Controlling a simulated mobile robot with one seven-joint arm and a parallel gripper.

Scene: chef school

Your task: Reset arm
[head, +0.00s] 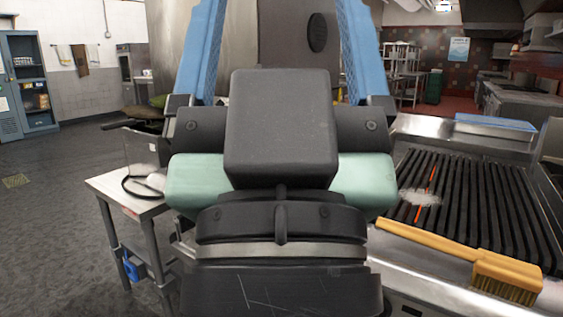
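My arm fills the middle of the head view, close to the camera. A dark block with pale green parts at both sides is part of it. My gripper (281,45) points up and away, with two blue fingers wide apart. The fingers run out of the top edge, so their tips are hidden. I see nothing held between the visible parts of the fingers; only the background shows there.
A black-barred grill (482,190) stands close at right. A yellow-handled brush (435,250) lies across its front edge. A small metal table (120,188) stands at left. A blue cabinet (27,85) stands farther left. The floor (60,235) at left is clear.

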